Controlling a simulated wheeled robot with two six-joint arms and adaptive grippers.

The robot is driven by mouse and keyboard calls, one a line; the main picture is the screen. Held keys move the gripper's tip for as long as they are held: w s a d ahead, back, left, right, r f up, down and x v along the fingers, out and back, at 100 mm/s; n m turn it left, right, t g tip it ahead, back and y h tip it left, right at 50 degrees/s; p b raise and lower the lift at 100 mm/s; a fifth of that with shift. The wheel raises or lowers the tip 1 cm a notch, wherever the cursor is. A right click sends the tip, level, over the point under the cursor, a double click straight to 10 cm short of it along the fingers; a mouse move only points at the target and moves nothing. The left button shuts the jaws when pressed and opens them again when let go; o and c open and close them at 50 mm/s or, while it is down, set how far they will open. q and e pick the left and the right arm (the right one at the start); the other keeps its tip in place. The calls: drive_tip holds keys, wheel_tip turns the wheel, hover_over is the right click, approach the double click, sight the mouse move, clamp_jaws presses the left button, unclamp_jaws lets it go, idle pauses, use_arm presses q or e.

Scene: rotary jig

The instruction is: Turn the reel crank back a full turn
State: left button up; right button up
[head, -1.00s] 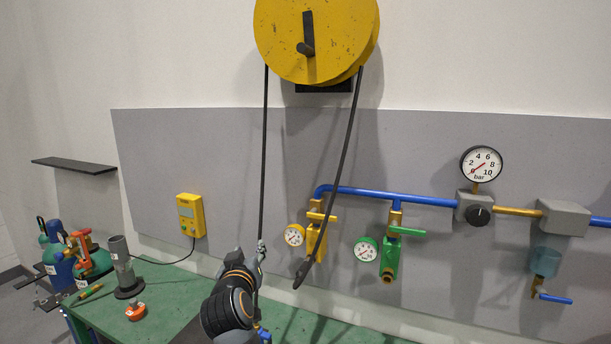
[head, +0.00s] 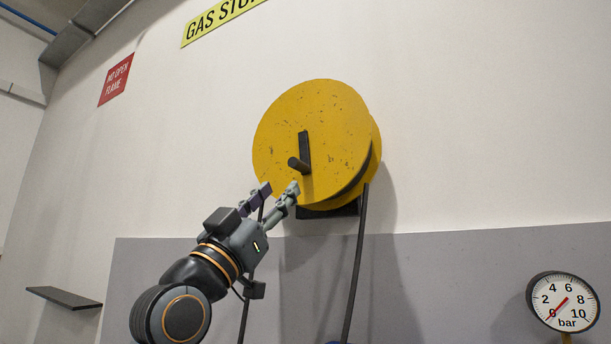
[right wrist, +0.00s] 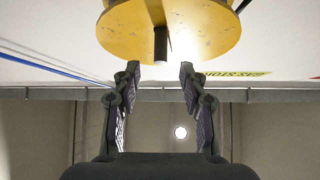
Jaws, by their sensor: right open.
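The yellow reel (head: 290,115) is mounted on the wall in the upper middle of the head view. Its dark crank arm (head: 304,147) runs down from about the reel's centre to a round handle (head: 299,164) that sticks out. My right gripper (head: 279,189) is open and empty, a little below and left of the handle, with its fingers pointing up toward it. In the right wrist view the reel (right wrist: 190,40) is ahead, and the handle (right wrist: 160,44) lies beyond the gap between the open fingertips (right wrist: 158,66), apart from both. My left gripper is not in view.
A dark hose (head: 354,265) hangs from the reel's right side, and another strand (head: 244,322) runs down behind my right arm. A pressure gauge (head: 563,302) is at the lower right. A dark shelf (head: 64,298) is on the left wall.

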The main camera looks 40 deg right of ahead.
sight(299, 166)
drive_tip(key=p+x, duration=0.7)
drive_tip(key=x, duration=0.2)
drive_tip(key=shift+d+r, duration=0.15)
drive_tip(key=shift+w+d+r, duration=0.15)
drive_tip(key=shift+r, duration=0.15)
drive_tip(key=shift+f, duration=0.1)
drive_tip(key=c, duration=0.5)
drive_tip(key=shift+w, duration=0.1)
clamp_jaws()
